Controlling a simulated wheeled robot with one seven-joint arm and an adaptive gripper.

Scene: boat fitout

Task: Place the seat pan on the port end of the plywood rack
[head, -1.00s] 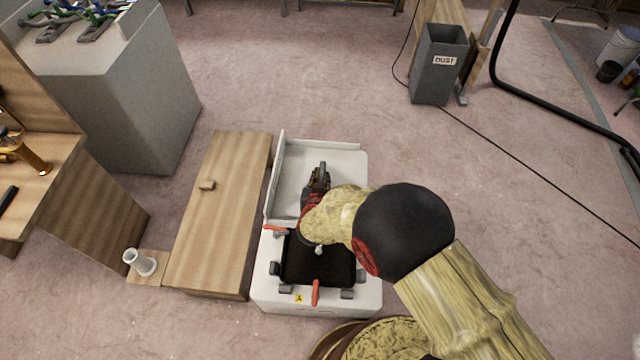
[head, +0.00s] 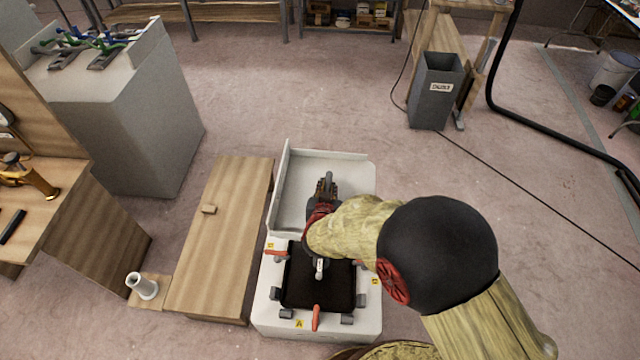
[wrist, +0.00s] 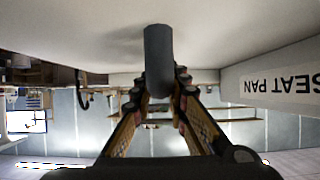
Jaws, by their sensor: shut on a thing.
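The seat pan (head: 298,200) is a white, shallow pan with raised edges at its left and far sides in the head view. In the wrist view its white wall carries an upside-down "SEAT PAN" label (wrist: 280,87). My gripper (head: 326,183) is over the pan in the head view. In the wrist view my gripper (wrist: 160,92) is shut on the pan's grey round post (wrist: 159,50), with a finger on each side. The plywood rack is not clearly identifiable; a low plywood bench (head: 225,240) stands left of the pan. My wrist hides part of the pan.
A white unit with a black inset (head: 318,290) and orange clamps lies nearer than the pan. A small block (head: 209,209) sits on the bench, and a white cup (head: 143,286) stands beside it. A grey dust bin (head: 435,95) stands far right. The floor beyond is open.

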